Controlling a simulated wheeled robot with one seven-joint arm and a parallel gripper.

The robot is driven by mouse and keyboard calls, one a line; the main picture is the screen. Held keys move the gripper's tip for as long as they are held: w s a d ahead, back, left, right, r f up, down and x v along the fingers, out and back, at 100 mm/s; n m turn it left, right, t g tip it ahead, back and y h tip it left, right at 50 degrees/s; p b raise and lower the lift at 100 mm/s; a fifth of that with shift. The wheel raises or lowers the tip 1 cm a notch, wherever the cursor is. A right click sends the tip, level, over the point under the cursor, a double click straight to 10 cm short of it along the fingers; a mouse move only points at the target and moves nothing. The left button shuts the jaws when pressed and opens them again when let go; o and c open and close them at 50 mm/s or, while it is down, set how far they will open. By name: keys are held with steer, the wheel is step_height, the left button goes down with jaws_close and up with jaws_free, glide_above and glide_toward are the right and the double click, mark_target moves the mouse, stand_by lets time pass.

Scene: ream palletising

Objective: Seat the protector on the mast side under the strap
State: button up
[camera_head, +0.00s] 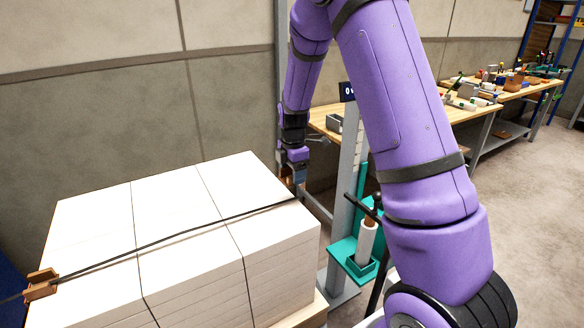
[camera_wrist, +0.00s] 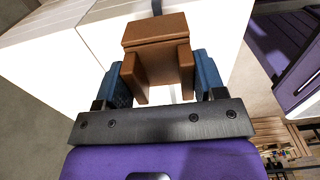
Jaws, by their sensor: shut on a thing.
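My gripper (camera_wrist: 163,82) is shut on a brown corner protector (camera_wrist: 156,40), held between blue finger pads in the wrist view. The protector is at the upper edge of the white ream stack (camera_head: 160,205), on the side facing the mast (camera_head: 346,190). In the head view my gripper (camera_head: 296,180) hides most of it. A dark strap (camera_head: 190,232) runs across the stack top to that edge. In the wrist view the strap (camera_wrist: 157,7) meets the protector's far edge; I cannot tell whether it lies over it. Another brown protector (camera_head: 40,286) sits at the opposite edge, with the strap at it.
The mast carries a teal carriage (camera_head: 345,250) with a white roll (camera_head: 367,240), close right of the stack. A wooden pallet (camera_head: 305,314) shows beneath the reams. Workbenches with tools (camera_head: 470,100) stand behind. A wall is behind the stack; open floor (camera_head: 530,200) lies right.

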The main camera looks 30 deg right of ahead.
mark_target(293, 201)
steer(key=shift+f, duration=4)
steer(key=o, duration=1)
step_height(293, 201, up, 11)
steer(key=shift+f, duration=0.15)
